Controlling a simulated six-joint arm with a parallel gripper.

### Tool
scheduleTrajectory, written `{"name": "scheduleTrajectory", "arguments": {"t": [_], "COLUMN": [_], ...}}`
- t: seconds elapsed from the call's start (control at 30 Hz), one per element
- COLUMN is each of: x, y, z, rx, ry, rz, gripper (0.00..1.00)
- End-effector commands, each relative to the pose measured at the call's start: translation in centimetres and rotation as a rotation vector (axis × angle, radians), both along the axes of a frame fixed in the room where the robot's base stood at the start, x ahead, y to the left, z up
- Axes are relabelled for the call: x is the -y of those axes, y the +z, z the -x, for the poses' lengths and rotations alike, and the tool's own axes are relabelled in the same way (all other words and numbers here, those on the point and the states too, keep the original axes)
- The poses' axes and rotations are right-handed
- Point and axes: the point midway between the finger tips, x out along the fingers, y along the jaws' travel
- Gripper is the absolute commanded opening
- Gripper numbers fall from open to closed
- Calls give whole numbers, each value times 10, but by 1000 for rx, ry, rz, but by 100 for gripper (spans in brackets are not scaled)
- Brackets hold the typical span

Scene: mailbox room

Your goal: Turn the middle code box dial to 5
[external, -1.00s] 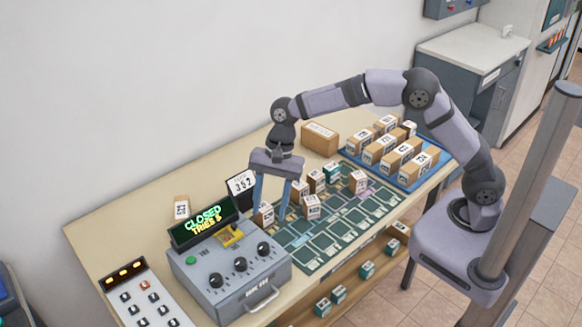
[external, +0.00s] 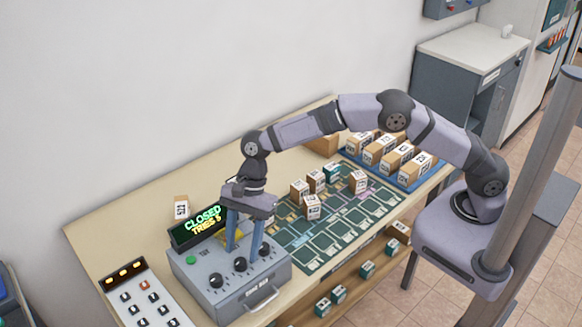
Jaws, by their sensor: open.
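The grey code box (external: 212,298) stands at the front left of the table, with three black dials in a row on its top. The middle dial (external: 240,264) lies between the left dial (external: 216,281) and the right dial (external: 264,251). The numbers at the dials are too small to read. The display (external: 202,224) reads "CLOSED TRIES 5". My gripper (external: 243,250) is open and empty, pointing down with its blue fingers over the box, close to the middle dial. I cannot tell whether the fingers touch anything.
A green button (external: 191,260) sits on the box's left, and a handle (external: 262,299) on its front. A button panel (external: 142,300) is to the left. Several small boxes stand on the green grid mat (external: 318,248) to the right. A blue tray (external: 408,184) of parcels is behind it.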

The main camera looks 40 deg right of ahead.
Motion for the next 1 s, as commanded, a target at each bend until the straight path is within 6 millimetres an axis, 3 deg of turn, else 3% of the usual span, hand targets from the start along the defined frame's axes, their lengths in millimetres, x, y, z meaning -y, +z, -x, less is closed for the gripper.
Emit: {"name": "scheduleTrajectory", "arguments": {"t": [0.3,0.6,0.8,1.0], "x": [-9,-10,-10,-10], "y": [-25,-27,-27,-27], "z": [4,4,4,4], "rx": [0,1,1,0], "ry": [0,1,1,6], "rz": [0,-1,-1,0], "gripper": [44,44,3,3]}}
